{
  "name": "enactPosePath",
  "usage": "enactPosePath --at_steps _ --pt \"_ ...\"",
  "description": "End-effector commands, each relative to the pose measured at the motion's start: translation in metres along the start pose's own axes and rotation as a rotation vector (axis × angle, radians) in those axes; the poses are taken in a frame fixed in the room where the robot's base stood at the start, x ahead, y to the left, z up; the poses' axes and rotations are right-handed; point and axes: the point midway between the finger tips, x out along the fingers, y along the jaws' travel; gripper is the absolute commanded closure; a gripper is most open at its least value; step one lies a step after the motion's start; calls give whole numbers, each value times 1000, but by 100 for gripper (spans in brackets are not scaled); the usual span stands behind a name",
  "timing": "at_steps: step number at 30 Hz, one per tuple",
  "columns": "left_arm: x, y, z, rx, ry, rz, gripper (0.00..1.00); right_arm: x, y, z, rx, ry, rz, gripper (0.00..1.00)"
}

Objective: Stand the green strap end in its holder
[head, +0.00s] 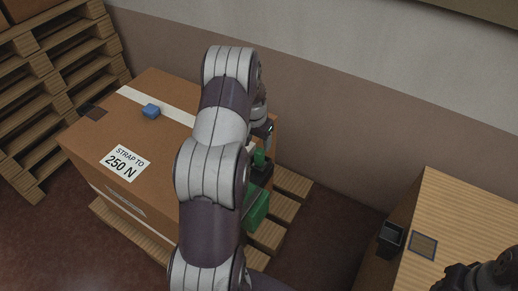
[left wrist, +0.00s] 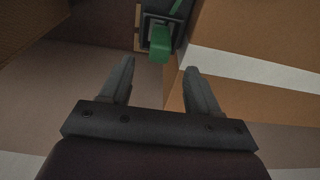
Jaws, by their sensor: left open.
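A green piece, which looks like the strap end (head: 260,158), shows beside the carton's right side in the head view. It also shows in the left wrist view (left wrist: 160,46), projecting from a dark square fitting (left wrist: 150,20); I cannot tell how it is held there. My left gripper (left wrist: 159,69) is open and empty, with the green piece ahead of and between its fingertips, apart from them. In the head view my left arm hides most of this gripper (head: 264,129). A black open-topped cup (head: 390,238), possibly the holder, is at the wooden bench's left edge. My right gripper (head: 483,276) is partly cut off.
Floor is clear between carton and bench (head: 465,215).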

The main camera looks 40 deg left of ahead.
Motion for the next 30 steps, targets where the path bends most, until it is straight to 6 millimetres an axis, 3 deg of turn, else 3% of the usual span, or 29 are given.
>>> enactPosePath --at_steps 3,8,11,14,15,18,21,23,30 --pt "-29 0 0 0 2 -1 38 2 0 0 0 0 0 57" --pt "-52 1 0 0 0 0 38 2 0 0 0 0 0 57" --pt "-72 33 8 19 -3 5 38 2 0 0 0 0 0 57" --pt "-104 105 43 61 -11 13 38 2 0 0 0 0 0 57" --pt "-116 132 65 76 -13 17 38 2 0 0 0 0 0 57" --pt "-137 179 123 109 -20 24 38 2 0 0 0 0 0 57" --pt "-146 200 168 128 -25 29 38 2 0 0 0 0 0 57" --pt "-148 204 182 132 -28 30 38 2 0 0 0 0 0 57" --pt "-148 205 188 130 -32 30 38 2 0 0 0 0 0 57"
